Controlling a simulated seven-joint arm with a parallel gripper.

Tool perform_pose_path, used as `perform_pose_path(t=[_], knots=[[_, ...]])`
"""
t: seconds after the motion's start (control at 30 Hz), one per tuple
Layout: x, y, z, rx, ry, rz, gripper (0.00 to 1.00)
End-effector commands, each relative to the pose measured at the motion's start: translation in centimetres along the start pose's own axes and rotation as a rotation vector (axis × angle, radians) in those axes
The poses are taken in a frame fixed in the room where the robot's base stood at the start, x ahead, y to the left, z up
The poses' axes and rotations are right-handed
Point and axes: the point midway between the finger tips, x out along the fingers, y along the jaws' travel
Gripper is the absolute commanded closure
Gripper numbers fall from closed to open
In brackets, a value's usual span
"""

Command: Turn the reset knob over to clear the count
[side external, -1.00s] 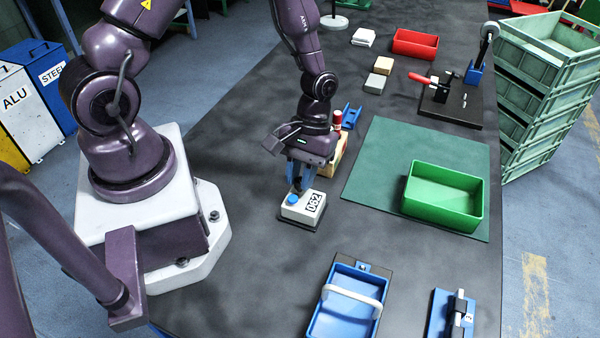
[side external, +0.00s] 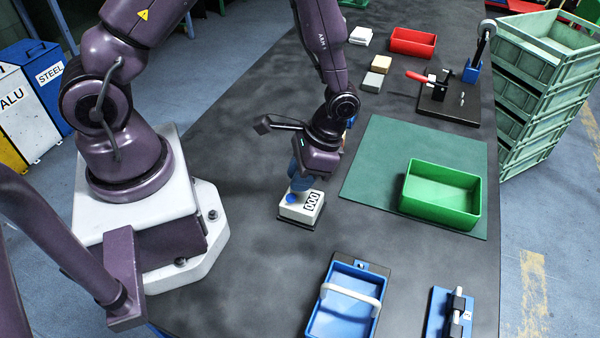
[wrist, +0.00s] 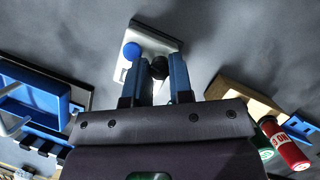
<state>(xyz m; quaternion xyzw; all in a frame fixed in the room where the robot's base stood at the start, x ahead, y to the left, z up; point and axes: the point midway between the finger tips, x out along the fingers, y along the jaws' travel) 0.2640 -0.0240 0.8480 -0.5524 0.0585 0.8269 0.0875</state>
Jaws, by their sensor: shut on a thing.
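The counter (side external: 296,213) is a small pale box on a dark base on the table, with a blue button on top (side external: 292,198). Its display (side external: 312,200) reads 000 in the side view. My gripper (side external: 299,186) is over the counter, pointing down. In the wrist view, the blue fingers of my gripper (wrist: 161,72) are shut on the dark reset knob (wrist: 159,68) at the edge of the counter (wrist: 150,40). The blue button (wrist: 131,50) sits beside the knob. In the side view the fingers hide the knob.
A green bin (side external: 440,212) stands on the green mat (side external: 385,170) to the right. A blue tray with a white handle (side external: 335,315) is in front.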

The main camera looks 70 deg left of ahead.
Motion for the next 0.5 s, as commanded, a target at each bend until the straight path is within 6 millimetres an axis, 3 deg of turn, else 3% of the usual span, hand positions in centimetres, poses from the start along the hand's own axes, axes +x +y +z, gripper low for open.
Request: perform_pose_path(t=[0.5], knots=[[-0.03, 0.13, 0.05, 0.179, -0.001, -0.074, 1.00]])
